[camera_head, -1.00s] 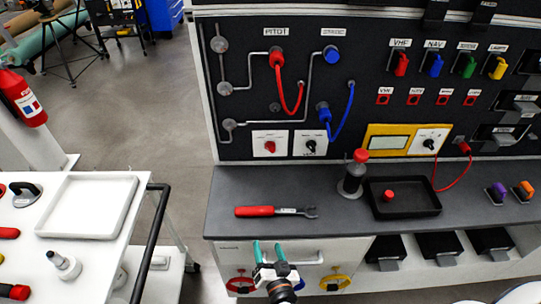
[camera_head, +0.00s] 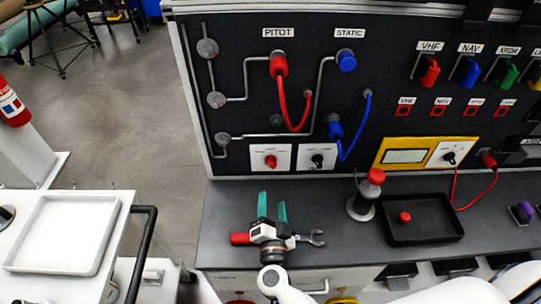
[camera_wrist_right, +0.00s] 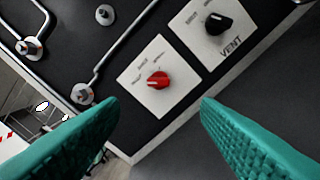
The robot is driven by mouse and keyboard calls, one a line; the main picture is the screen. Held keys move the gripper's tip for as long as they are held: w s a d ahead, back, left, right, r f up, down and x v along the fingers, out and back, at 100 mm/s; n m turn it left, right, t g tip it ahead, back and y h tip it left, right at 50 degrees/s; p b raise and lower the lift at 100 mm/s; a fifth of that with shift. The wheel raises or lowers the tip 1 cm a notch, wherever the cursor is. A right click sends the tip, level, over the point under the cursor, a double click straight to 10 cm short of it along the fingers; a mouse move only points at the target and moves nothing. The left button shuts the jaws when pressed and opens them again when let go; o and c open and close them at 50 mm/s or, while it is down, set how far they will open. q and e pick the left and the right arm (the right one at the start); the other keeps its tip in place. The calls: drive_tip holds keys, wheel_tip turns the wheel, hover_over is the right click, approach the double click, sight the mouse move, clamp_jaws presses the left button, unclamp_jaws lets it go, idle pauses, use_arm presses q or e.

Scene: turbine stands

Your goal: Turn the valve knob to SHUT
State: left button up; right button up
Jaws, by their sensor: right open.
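The red valve knob (camera_head: 271,161) sits on a white square plate low on the black panel. In the right wrist view the red knob (camera_wrist_right: 158,81) shows between the fingers and beyond them; its labels are too small to read. My right gripper (camera_head: 272,207) is open and empty, its teal fingers pointing up toward the panel, below the knob and apart from it. Both teal fingers of the right gripper (camera_wrist_right: 158,122) show wide apart in the wrist view. A black knob (camera_head: 317,160) on a plate marked VENT (camera_wrist_right: 230,46) is beside it. My left gripper is not in view.
A red-handled wrench (camera_head: 240,239) lies on the grey bench behind my right gripper. A bottle with a red cap (camera_head: 361,206) and a black tray (camera_head: 440,232) stand to the right. Red hose (camera_head: 284,105) and blue hose (camera_head: 354,139) hang above the knobs.

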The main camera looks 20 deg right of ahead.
approach(271, 166)
drive_tip(key=w, duration=0.2)
drive_tip(key=x, duration=0.5)
drive_tip(key=shift+w+d+p, duration=0.2)
drive_tip(key=shift+d+p, duration=0.1)
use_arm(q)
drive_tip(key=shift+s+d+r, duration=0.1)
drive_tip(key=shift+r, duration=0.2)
use_arm(e)
drive_tip(key=shift+w+d, duration=0.15)
drive_tip(key=shift+w, duration=0.3)
drive_tip(key=c, duration=1)
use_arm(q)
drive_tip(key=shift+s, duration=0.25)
